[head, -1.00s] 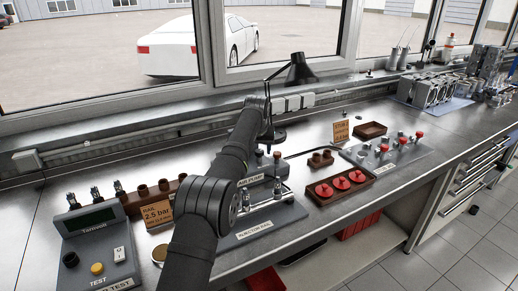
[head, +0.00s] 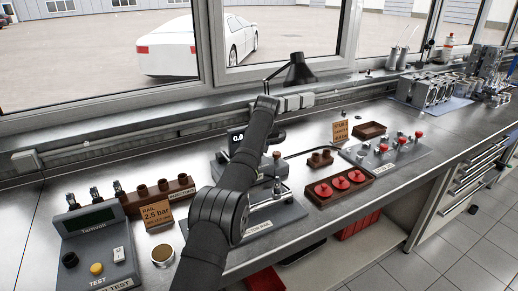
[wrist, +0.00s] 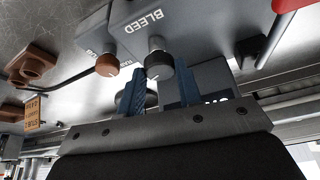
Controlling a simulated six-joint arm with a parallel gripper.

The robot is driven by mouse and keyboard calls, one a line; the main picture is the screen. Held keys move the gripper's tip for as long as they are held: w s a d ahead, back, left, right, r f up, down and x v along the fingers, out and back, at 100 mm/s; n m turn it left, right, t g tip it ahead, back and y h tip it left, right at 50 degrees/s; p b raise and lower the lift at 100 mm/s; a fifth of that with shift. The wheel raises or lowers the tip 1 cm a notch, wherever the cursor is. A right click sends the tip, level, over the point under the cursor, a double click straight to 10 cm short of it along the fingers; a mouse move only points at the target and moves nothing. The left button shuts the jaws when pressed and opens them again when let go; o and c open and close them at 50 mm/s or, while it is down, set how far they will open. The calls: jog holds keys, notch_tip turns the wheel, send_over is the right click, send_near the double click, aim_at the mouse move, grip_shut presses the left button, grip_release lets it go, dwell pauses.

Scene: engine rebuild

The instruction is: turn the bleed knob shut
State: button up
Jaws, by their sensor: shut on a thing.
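The bleed knob (wrist: 158,66) is a dark knob with a pale top, beside the BLEED label on a grey housing (wrist: 190,28) in the wrist view. My gripper (wrist: 162,80) has its two blue fingers on either side of the knob, shut on it. A brown-topped knob (wrist: 107,65) stands to the left of it in the wrist view, outside the fingers. In the head view my gripper (head: 277,136) is at the pump unit behind the injector rail base (head: 285,218). The bleed knob cannot be made out there, and my arm covers part of the unit.
A dark display (head: 237,143) starting with 0 shows left of my arm. A tester (head: 95,245) and an orange card (head: 157,215) stand at the left. A tray (head: 320,198) of red caps and a grey block (head: 388,152) with red-topped parts are at the right. A lamp (head: 299,70) stands behind.

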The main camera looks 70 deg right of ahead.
jog(key=o, duration=1)
jog(key=v, duration=1.2)
jog(key=shift+w+r, duration=0.1)
